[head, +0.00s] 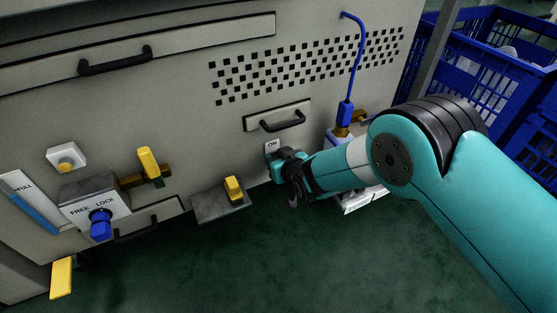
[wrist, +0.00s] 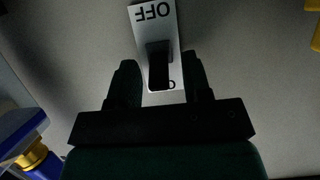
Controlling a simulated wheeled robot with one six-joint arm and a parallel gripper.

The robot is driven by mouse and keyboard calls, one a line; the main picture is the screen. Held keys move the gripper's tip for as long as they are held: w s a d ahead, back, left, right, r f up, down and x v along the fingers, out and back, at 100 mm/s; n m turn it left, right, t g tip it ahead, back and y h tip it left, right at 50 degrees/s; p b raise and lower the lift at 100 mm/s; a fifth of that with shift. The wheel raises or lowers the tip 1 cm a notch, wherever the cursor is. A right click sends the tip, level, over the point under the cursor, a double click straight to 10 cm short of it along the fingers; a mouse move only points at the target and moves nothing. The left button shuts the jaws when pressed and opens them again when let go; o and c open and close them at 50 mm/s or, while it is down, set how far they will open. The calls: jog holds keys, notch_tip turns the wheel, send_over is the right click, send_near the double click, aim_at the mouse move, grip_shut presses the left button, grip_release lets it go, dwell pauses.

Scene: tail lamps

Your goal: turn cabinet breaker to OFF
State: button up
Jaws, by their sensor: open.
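The breaker is a pale plate with a black lever (wrist: 159,68) on the grey cabinet front. In the wrist view the plate (wrist: 168,20) reads OFF upside down at the top, and part of another letter shows beside the lever at the bottom. In the head view the plate's ON end (head: 272,145) shows just above my gripper (head: 279,163), which hides the lever and the rest. In the wrist view my gripper (wrist: 159,63) is open, with one finger on either side of the lever. Contact with the lever cannot be told.
A blue plug with a cable (head: 345,112) and a black drawer handle (head: 283,121) are close by. A yellow switch on a grey box (head: 233,189) is to the left. Blue crates (head: 490,75) stand at the right.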

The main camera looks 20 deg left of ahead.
grip_shut()
jog(key=shift+f, duration=0.1)
jog(key=shift+s+d+f+t+y+b, duration=0.15)
jog(key=shift+f+t+y+b, duration=0.4)
jog(key=shift+t+y+b, duration=0.4)
jog(key=shift+f+t+y+b, duration=0.15)
jog(key=shift+f+t+y, duration=0.05)
jog(key=shift+t+y, duration=0.6)
jog(key=shift+f+t+y+b, duration=0.25)
jog(key=shift+t+y, duration=0.3)
jog(key=shift+y, duration=0.4)
jog(key=shift+f+t+y+b, duration=0.1)
jog(key=shift+f+t+y, duration=0.1)
jog(key=shift+t+y, duration=0.6)
jog(key=shift+f+y, duration=0.1)
jog(key=shift+y, duration=0.2)
